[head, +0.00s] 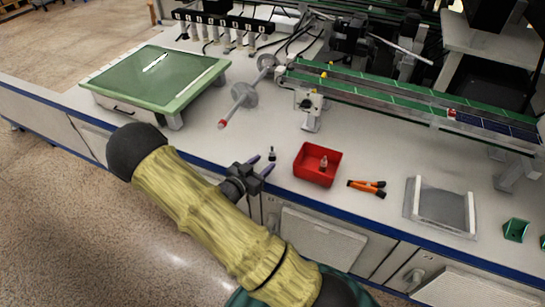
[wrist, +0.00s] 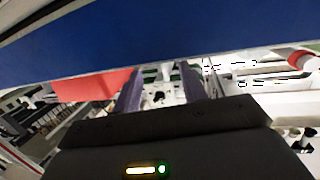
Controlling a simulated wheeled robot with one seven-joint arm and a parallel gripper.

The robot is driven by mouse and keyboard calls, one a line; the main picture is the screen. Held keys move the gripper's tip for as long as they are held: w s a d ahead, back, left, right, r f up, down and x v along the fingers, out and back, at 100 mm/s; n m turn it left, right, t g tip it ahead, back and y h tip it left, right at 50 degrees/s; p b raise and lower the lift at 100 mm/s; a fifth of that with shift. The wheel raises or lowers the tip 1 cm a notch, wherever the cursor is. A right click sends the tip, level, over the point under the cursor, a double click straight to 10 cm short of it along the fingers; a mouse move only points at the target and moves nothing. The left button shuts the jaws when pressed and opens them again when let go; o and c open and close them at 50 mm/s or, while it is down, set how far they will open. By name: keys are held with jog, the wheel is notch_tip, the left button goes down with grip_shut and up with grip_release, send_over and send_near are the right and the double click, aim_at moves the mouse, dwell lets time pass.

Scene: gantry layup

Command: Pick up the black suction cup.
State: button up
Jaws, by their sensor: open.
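A small black object that looks like the black suction cup (head: 272,155) stands upright on the white bench near its front edge, left of the red bin. My gripper (head: 262,165) is at the bench's front edge, just short of this object, with its two fingers apart and nothing seen between them. In the wrist view my gripper (wrist: 160,85) also shows its fingers spread. Small dark marks lie between them there, but I cannot tell whether they are the cup.
A green-topped panel (head: 160,75) stands at the left. The blue bench edge (wrist: 150,40) crosses the wrist view close up.

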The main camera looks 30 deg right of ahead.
aim_at(272, 154)
jog(key=shift+w+d, duration=0.3)
jog(key=shift+d, duration=0.25)
jog(key=shift+b+x, duration=0.95)
jog(key=shift+x, duration=1.7)
jog(key=shift+w+a, duration=0.1)
jog(key=shift+w, duration=0.05)
grip_shut()
